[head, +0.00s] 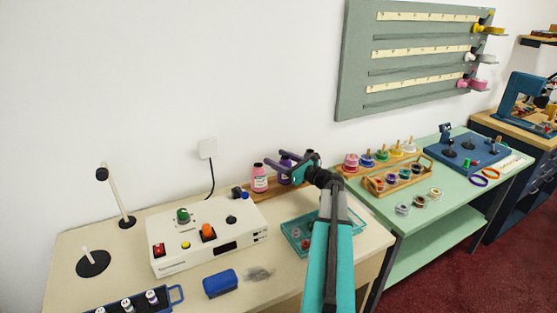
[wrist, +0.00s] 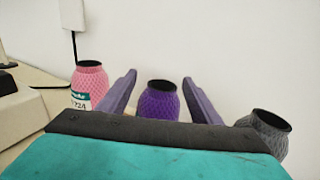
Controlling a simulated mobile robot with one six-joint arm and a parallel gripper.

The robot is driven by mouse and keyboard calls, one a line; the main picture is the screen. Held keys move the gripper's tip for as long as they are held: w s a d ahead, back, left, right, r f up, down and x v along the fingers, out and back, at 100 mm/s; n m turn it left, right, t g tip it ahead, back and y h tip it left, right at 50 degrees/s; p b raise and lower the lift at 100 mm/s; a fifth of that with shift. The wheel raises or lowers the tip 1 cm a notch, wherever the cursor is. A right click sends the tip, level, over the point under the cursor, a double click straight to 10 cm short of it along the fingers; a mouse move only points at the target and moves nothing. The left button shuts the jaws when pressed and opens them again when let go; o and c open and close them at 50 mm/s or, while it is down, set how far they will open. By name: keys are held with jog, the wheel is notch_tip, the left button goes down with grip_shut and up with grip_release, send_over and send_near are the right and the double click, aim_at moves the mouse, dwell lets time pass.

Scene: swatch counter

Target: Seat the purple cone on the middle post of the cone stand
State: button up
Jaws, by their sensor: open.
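The purple cone (head: 284,174) stands upright between a pink cone (head: 259,179) and a dark grey cone on the wooden cone stand (head: 262,194). My gripper (head: 277,160) is open at the upper part of the purple cone. In the wrist view the purple cone (wrist: 158,103) is between the two purple fingers (wrist: 160,80), with a gap on each side. The pink cone (wrist: 89,86) is left of the fingers and the grey cone (wrist: 265,132) right of them. The middle post and the purple cone's foot are hidden, so I cannot tell how it sits on the post.
A white control box (head: 205,236) is left of the stand, and a teal tray (head: 292,238) is in front. A blue block (head: 220,284) lies near the front. A green table (head: 450,205) with a spool rack stands to the right. The wall is close behind the cones.

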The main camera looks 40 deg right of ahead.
jog(key=s+d+b, duration=0.1)
jog(key=s+b, duration=0.1)
jog(key=s, duration=1.1)
jog(key=shift+s, duration=0.4)
dwell(0.6)
